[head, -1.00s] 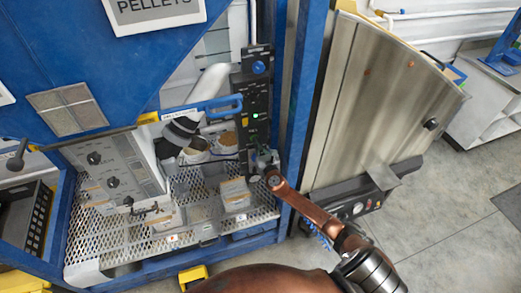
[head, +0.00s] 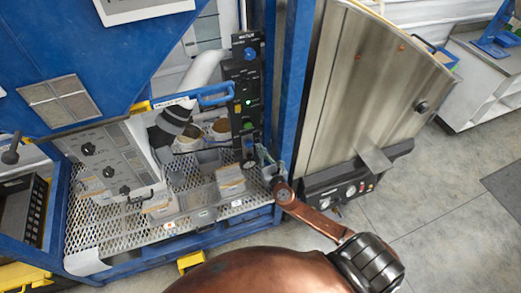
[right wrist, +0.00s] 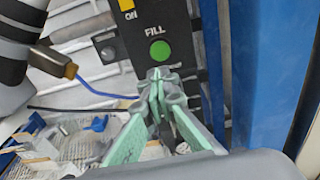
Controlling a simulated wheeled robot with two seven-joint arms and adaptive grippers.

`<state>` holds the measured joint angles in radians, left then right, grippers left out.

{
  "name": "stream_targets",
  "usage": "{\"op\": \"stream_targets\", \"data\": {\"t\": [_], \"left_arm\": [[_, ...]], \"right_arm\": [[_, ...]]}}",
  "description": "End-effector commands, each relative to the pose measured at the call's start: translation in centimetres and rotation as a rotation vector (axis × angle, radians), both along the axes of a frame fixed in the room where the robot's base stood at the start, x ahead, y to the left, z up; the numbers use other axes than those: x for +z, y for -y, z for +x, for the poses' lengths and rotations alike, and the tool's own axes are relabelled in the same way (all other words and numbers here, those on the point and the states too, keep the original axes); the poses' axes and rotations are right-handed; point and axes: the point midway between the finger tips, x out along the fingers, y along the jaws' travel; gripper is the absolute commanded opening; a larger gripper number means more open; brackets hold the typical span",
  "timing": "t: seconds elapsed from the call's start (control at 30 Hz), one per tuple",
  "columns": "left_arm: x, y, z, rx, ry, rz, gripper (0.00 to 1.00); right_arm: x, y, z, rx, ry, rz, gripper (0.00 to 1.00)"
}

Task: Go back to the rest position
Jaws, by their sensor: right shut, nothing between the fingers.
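My right gripper (head: 263,158) is at the lower end of a tall black control panel (head: 246,88), on my copper-coloured arm. In the right wrist view its green-grey fingers (right wrist: 160,84) are closed together and empty. Their tips appear just below a round green button marked FILL (right wrist: 160,50); the button's face is uncovered. I cannot tell whether the tips touch the panel. My left gripper is not in view.
A blue frame post (head: 289,85) stands right beside the panel and my gripper. A metal cabinet (head: 370,90) is to the right. A perforated shelf (head: 105,235) with boxes is at left. Open grey floor (head: 440,200) lies at right.

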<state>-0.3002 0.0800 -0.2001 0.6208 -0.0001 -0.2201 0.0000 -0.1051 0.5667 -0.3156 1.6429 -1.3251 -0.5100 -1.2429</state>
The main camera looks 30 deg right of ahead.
Motion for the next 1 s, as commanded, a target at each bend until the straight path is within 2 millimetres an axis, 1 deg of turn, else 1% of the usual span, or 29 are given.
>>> {"op": "stream_targets", "data": {"t": [0.43,0.5,0.57,0.67,0.7,0.77,0.8,0.87,0.9,0.97,1.0], "left_arm": [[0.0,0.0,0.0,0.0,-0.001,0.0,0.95],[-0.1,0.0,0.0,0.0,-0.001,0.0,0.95],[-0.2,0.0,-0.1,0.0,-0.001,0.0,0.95],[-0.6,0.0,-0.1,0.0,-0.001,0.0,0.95],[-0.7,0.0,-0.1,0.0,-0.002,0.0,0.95],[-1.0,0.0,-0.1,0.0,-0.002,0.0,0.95],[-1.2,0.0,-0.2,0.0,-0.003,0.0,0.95],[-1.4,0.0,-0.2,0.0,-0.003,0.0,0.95],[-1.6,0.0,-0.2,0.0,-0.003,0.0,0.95],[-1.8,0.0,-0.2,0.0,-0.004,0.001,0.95],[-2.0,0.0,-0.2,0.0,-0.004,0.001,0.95]], "right_arm": [[0.0,0.0,0.0,0.0,-0.001,0.001,0.0],[-0.6,0.2,-0.1,-0.005,-0.008,0.016,0.0],[-2.0,0.6,-0.2,-0.017,-0.025,0.054,0.0],[-6.3,1.9,-0.9,-0.06,-0.078,0.176,0.0],[-8.5,2.6,-1.4,-0.086,-0.104,0.243,0.0],[-12.3,3.6,-2.4,-0.134,-0.144,0.355,0.0],[-14.8,4.2,-3.2,-0.168,-0.17,0.431,0.0],[-18.4,5.0,-4.5,-0.222,-0.203,0.54,0.0],[-20.7,5.4,-5.5,-0.261,-0.222,0.613,0.0],[-24.1,5.9,-7.1,-0.32,-0.249,0.719,0.0],[-26.4,6.1,-8.3,-0.363,-0.266,0.789,0.0]]}}
